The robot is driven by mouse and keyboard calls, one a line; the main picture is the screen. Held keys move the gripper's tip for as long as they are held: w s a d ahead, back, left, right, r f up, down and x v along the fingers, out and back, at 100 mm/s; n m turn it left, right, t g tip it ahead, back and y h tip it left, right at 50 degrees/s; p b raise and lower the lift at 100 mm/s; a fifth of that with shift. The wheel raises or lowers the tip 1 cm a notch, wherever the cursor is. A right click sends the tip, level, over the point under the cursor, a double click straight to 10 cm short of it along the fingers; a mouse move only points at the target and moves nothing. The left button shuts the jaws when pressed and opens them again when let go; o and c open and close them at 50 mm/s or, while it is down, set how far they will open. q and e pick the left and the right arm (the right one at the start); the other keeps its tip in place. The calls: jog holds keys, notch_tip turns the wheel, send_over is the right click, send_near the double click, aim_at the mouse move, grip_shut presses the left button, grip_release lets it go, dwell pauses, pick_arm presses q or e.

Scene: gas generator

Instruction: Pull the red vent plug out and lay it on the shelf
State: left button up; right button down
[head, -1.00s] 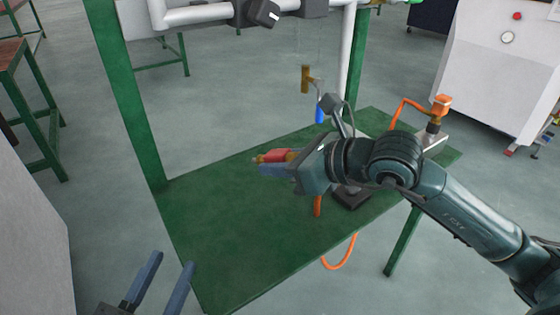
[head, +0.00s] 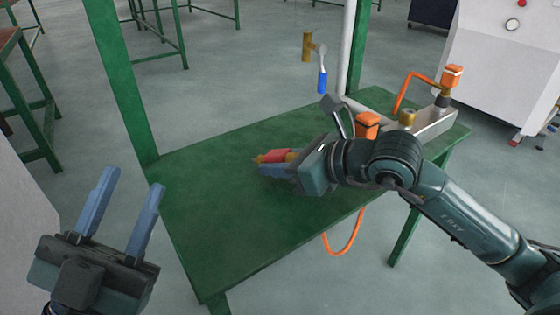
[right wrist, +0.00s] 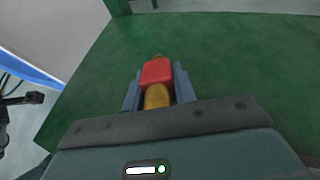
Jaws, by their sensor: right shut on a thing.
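The red vent plug (head: 276,156) with its brass ends is between the fingers of my right gripper (head: 276,165), which is shut on it. In the right wrist view the plug's red body (right wrist: 156,73) lies between the two blue-grey fingers, with brass at both ends. The plug is over the green shelf (head: 215,210); I cannot tell whether it touches the surface. My left gripper (head: 131,188) is open and empty at the left, beside the shelf's left edge, with its fingers pointing up in the picture.
A metal block (head: 432,125) with brass and orange fittings stands at the shelf's back right. An orange hose (head: 345,240) loops below the front edge. A blue-handled valve (head: 322,80) hangs above the back edge. The shelf's left and front areas are clear.

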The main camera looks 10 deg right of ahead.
jog(key=c, duration=1.1)
grip_release()
jog(key=shift+o, duration=0.2)
jog(key=shift+r, duration=0.1)
jog(key=shift+r+p, duration=1)
jog(key=shift+r, duration=0.35)
jog(key=shift+b+v, duration=0.35)
jog(key=shift+v, duration=2.7)
